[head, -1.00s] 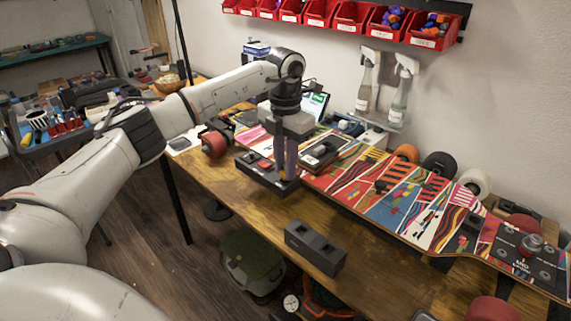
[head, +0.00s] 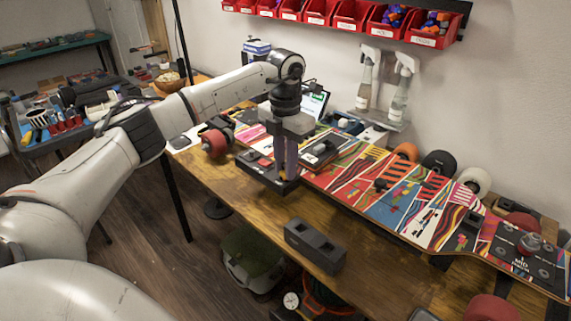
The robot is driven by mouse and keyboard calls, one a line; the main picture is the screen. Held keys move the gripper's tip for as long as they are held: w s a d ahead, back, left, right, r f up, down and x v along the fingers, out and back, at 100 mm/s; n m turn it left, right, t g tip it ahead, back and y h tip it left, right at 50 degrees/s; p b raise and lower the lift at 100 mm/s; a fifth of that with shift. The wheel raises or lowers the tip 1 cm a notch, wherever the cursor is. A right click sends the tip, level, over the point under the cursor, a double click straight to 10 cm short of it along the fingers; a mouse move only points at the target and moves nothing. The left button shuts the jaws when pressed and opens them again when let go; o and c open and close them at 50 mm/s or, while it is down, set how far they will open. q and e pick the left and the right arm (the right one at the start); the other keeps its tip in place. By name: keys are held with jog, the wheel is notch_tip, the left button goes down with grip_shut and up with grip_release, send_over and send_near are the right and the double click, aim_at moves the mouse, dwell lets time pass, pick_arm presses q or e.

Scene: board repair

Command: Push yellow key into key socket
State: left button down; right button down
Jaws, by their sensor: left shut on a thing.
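My left gripper (head: 285,172) points straight down over a dark box (head: 262,179) with red parts on its top, near the front left edge of the workbench. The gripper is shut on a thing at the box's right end. I take the thing to be the yellow key, but the fingers hide it and its colour cannot be made out. The key socket cannot be made out either; the fingers cover that end of the box. Whether the key touches the box or is in it, I cannot tell. My right gripper is not in view.
A patterned skateboard deck (head: 400,200) with wheels runs along the wooden workbench (head: 385,268). A red wheel (head: 215,143) is left of the box. Spray bottles (head: 400,92) and red bins (head: 352,18) are behind.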

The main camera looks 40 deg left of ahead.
pick_arm(q)
jog(key=shift+f, duration=0.35)
dwell(0.3)
jog(key=c, duration=1.3)
grip_release()
jog(key=shift+o, duration=0.2)
jog(key=shift+r, duration=0.25)
jog(key=shift+r+p, duration=1.2)
jog(key=shift+p, duration=0.2)
jog(key=shift+r, duration=0.1)
jog(key=shift+r, duration=0.1)
jog(key=shift+r+p, duration=1.35)
jog(key=shift+r, duration=0.05)
jog(key=shift+r+p, duration=0.5)
jog(key=shift+r, duration=1)
